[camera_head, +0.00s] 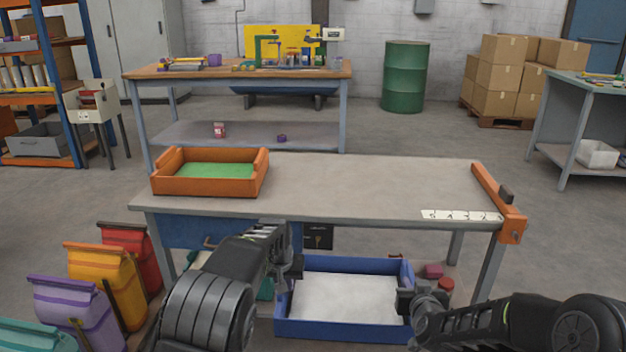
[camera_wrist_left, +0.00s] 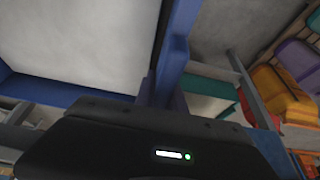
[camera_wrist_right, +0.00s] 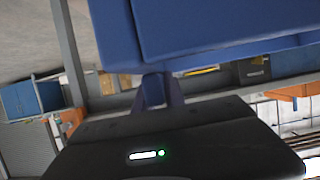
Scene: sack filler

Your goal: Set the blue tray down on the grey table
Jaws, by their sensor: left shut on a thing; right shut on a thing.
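The blue tray (camera_head: 345,328) has a pale, whitish floor and hangs in front of the grey table, lower than its top. My left gripper (camera_head: 290,272) is shut on the tray's left wall. My right gripper (camera_head: 408,297) is shut on its right wall. The tray wall also shows between the fingers in the left wrist view (camera_wrist_left: 178,50) and fills the top of the right wrist view (camera_wrist_right: 210,25). The grey table (camera_head: 370,180) stands just beyond the tray. The fingertips are partly hidden by the tray walls.
An orange tray with a green floor (camera_head: 163,184) sits on the table's left end. An orange bar (camera_head: 490,195) edges its right end, near a white numbered strip (camera_head: 460,215). The middle of the tabletop is clear. Coloured sacks (camera_head: 105,285) stand at the lower left.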

